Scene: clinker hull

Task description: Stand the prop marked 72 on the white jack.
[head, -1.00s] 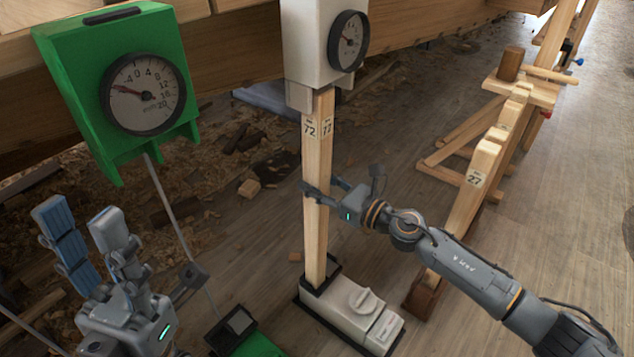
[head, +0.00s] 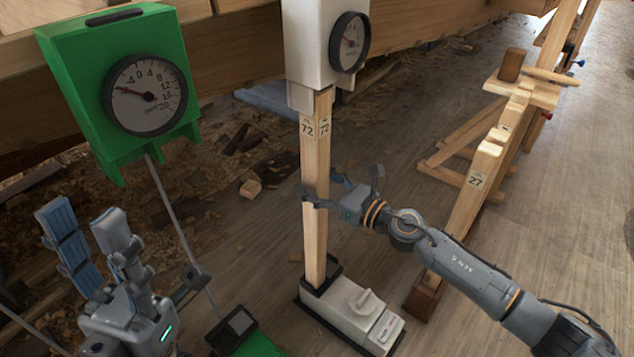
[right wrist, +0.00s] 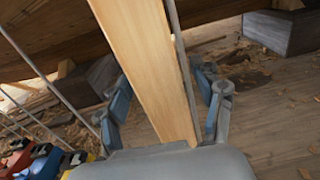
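The prop marked 72 (head: 315,165) is a pale wooden post standing close to upright. Its foot is at the dark-edged left end of the white jack (head: 358,305), and its top meets the underside of the white gauge box (head: 312,45). My right gripper (head: 340,190) is around the prop at mid-height. In the right wrist view its fingers lie on either side of the prop (right wrist: 150,65), with gaps showing, so it looks open. My left gripper (head: 88,232) is open and empty at the lower left, below the green gauge box (head: 70,75).
A green jack (head: 258,345) stands at the bottom, left of the white jack. A prop marked 27 (head: 472,190) leans at the right near a wooden trestle (head: 520,95). The hull planks run overhead.

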